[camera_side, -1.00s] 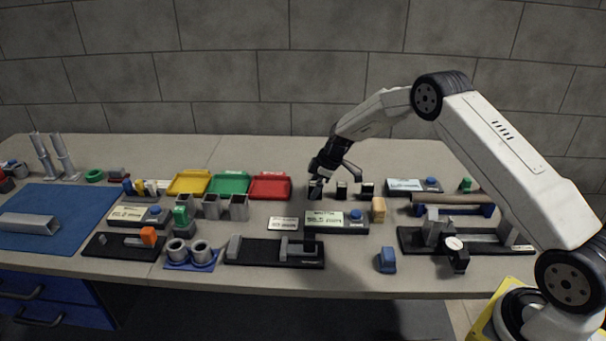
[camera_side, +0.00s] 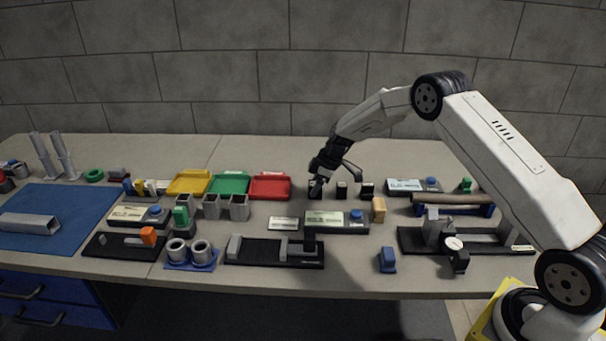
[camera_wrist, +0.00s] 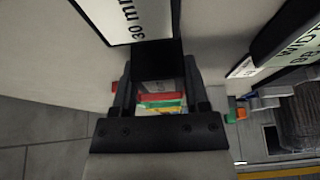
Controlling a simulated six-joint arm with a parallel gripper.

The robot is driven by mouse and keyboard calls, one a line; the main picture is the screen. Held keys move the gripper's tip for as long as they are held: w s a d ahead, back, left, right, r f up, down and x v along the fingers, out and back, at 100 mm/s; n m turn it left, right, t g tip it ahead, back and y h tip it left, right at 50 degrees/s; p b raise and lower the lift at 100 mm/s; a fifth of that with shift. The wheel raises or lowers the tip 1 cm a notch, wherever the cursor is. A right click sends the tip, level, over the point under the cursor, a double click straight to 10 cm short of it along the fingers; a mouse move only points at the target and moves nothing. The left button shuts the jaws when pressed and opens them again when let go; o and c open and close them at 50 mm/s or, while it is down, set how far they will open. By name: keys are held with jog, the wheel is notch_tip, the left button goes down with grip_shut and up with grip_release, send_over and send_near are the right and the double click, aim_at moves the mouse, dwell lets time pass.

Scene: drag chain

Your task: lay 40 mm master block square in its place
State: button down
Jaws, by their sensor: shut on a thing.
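My gripper (camera_side: 319,177) is at the leftmost of a row of small black blocks with pale labels. It is shut on that black block (camera_side: 315,190), which stands upright at or just above the table. In the wrist view a dark block (camera_wrist: 155,62) shows between the two fingers of my gripper (camera_wrist: 155,85). No size can be read on it. A white label reading "30 mm" (camera_wrist: 128,18) lies beside it in that view. Two similar blocks stand to the right, a middle one (camera_side: 342,190) and a right one (camera_side: 367,190). I cannot tell which place belongs to the held block.
A red tray (camera_side: 270,186) stands just left of my gripper, with green (camera_side: 229,184) and yellow (camera_side: 189,183) trays beyond. In front are a display unit (camera_side: 336,221), a tan block (camera_side: 379,209), a black slide fixture (camera_side: 262,254) and a dial-gauge fixture (camera_side: 466,240).

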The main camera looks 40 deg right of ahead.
jog(key=shift+r, duration=0.15)
jog(key=shift+r, duration=0.85)
jog(key=s+a+r, duration=0.2)
jog(key=s+r, duration=0.9)
jog(key=s, duration=0.2)
jog(key=shift+s, duration=0.4)
jog(key=shift+a, duration=0.15)
jog(key=w+a+f, duration=0.2)
jog(key=w+a, duration=0.1)
jog(key=a, duration=0.9)
jog(key=w+a+f, duration=0.1)
jog(key=w+a, duration=0.3)
jog(key=a, duration=0.8)
jog(key=shift+w+f, duration=0.25)
jog(key=shift+f, duration=0.1)
